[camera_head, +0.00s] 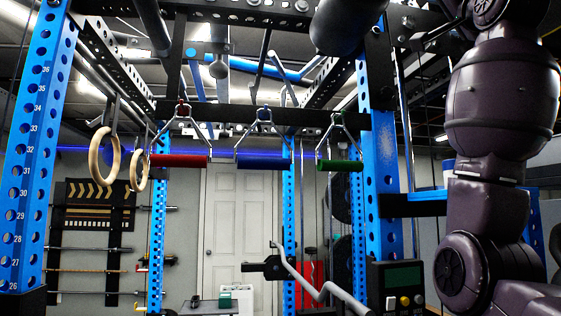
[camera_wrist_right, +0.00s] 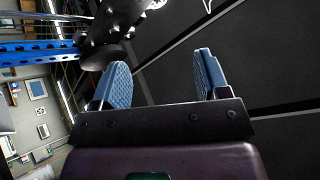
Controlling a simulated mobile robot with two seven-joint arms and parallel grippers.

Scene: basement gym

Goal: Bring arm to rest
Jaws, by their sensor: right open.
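My right arm (camera_head: 500,130) fills the right side of the head view, raised high, with its upper end leaving the top of the picture. My right gripper (camera_wrist_right: 163,80) shows in the right wrist view. Its two blue ridged fingers stand wide apart with nothing between them. Behind the fingers is a dark, panelled surface. My left gripper and left arm are not in the head view.
A blue perforated rack stands ahead, with an upright (camera_head: 380,150) close beside my right arm. Red (camera_head: 180,161), blue (camera_head: 263,163) and green (camera_head: 340,166) handles hang from its crossbar. A wooden ring (camera_head: 104,160) hangs left. A dark round fitting (camera_wrist_right: 108,50) is near the gripper's left finger.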

